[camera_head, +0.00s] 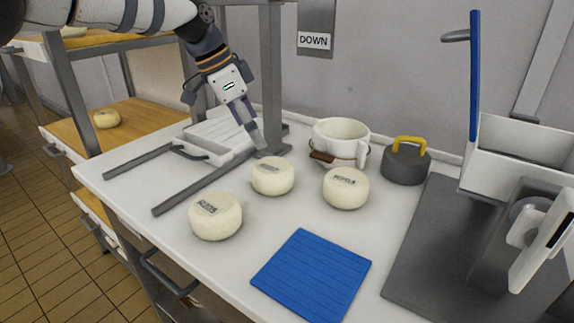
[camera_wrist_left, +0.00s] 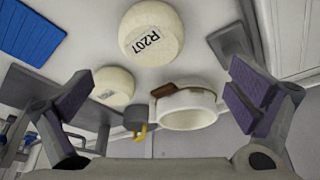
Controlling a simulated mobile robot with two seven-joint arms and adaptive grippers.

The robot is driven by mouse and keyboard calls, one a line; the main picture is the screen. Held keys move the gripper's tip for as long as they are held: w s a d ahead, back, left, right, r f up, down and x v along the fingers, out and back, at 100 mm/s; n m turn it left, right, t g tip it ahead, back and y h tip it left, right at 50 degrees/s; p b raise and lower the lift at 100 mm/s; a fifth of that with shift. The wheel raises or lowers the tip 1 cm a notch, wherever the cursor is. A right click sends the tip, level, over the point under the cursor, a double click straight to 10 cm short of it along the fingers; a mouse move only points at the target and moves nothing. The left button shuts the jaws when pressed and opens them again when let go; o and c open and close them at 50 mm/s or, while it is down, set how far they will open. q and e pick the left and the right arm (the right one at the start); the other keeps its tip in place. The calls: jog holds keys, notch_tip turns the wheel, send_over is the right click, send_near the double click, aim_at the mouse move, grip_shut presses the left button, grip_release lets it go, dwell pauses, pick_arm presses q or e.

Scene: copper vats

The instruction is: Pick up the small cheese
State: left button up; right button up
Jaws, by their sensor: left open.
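Three round, cream-coloured cheeses with dark print stand on the white table in the head view. The middle cheese (camera_head: 272,176) looks the smallest. The front-left cheese (camera_head: 215,216) looks larger, and the right cheese (camera_head: 345,188) stands by the pots. My left gripper (camera_head: 249,127) is open and empty, above and behind the middle cheese. In the left wrist view, a cheese marked R207 (camera_wrist_left: 151,33) lies beyond and between the spread fingers of this gripper (camera_wrist_left: 160,92), apart from them. Another cheese (camera_wrist_left: 113,86) shows behind it. My right gripper is not in view.
A white cup (camera_head: 340,138) and a grey pot with yellow handle (camera_head: 405,162) stand behind the right cheese. A blue mat (camera_head: 312,275) lies in front. A grey post (camera_head: 270,75) and a white tray (camera_head: 215,138) are near my left gripper.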

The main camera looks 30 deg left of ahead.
aim_at(269, 166)
pick_arm(q)
jog(key=x, duration=0.3)
jog(key=s+x, duration=0.1)
jog(key=x, duration=0.5)
jog(key=shift+s+d+f+b, duration=0.1)
jog(key=shift+d+f+b, duration=0.25)
jog(key=shift+f+b, duration=0.05)
jog(key=shift+w+d+f, duration=0.1)
jog(key=shift+w+f, duration=0.15)
jog(key=shift+f, duration=0.1)
jog(key=shift+r, duration=0.1)
jog(key=c, duration=1.6)
